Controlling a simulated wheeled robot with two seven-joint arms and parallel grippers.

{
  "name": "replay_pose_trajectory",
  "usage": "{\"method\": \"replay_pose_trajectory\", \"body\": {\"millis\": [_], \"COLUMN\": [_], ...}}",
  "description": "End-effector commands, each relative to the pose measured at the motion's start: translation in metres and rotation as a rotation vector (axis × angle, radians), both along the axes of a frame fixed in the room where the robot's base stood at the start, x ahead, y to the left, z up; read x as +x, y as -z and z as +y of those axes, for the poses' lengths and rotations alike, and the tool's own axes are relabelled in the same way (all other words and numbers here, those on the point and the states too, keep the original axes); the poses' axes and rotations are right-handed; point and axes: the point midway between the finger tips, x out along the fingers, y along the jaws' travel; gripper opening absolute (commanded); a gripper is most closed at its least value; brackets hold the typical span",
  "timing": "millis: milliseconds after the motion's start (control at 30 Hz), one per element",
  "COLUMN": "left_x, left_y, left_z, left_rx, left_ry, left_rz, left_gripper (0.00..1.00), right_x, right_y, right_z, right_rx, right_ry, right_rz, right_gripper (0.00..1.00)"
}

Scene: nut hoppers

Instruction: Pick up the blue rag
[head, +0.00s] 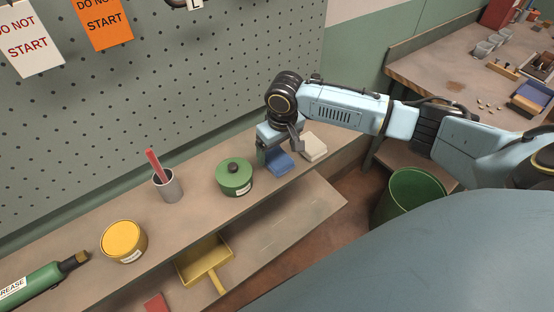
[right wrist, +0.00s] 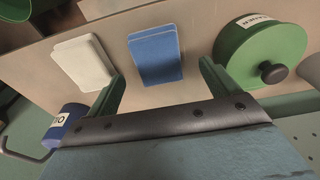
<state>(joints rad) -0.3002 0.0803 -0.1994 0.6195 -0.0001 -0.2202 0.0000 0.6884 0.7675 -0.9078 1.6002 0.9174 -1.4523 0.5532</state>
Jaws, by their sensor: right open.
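The blue rag (head: 279,163) lies folded on the shelf, between the green lidded tin and a folded white cloth. My right gripper (head: 280,150) is over it, pointing down, and hides part of it in the head view. In the right wrist view the blue rag (right wrist: 156,56) shows between the two open fingers (right wrist: 161,72), which hold nothing. I cannot tell the exact height of the fingertips above it. My left gripper is not in view.
The white cloth (head: 313,147) and the green tin (head: 234,176) stand close on either side. A grey cup (head: 167,186) and a yellow tin (head: 123,241) are farther left. A pegboard (head: 170,80) rises behind. A blue labelled container (right wrist: 66,124) shows in the wrist view.

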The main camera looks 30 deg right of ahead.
Motion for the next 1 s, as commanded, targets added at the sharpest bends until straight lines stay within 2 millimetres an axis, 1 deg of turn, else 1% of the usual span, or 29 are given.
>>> {"method": "replay_pose_trajectory", "body": {"millis": [100, 233, 333, 533, 567, 900, 1000], "left_x": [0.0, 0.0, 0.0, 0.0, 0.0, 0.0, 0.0], "left_y": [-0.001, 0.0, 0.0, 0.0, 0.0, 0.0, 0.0], "left_z": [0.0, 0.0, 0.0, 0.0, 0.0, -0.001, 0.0], "left_rx": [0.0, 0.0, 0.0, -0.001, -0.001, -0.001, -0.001], "left_ry": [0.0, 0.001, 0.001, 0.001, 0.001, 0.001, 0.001], "left_rz": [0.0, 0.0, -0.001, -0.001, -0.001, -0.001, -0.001], "left_gripper": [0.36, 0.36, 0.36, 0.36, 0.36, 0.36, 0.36], "right_x": [0.004, 0.006, 0.006, 0.006, 0.006, 0.007, 0.007], "right_y": [0.02, 0.036, 0.041, 0.041, 0.041, 0.04, 0.04], "right_z": [-0.003, -0.002, -0.002, -0.002, -0.002, -0.003, -0.003], "right_rx": [-0.002, 0.0, -0.001, -0.001, -0.001, -0.001, -0.001], "right_ry": [0.003, 0.0, 0.0, 0.0, 0.0, 0.0, 0.0], "right_rz": [0.003, 0.002, 0.001, 0.0, 0.0, 0.0, 0.0], "right_gripper": [0.87, 0.87, 0.87, 0.87, 0.85, 0.4, 0.39]}}
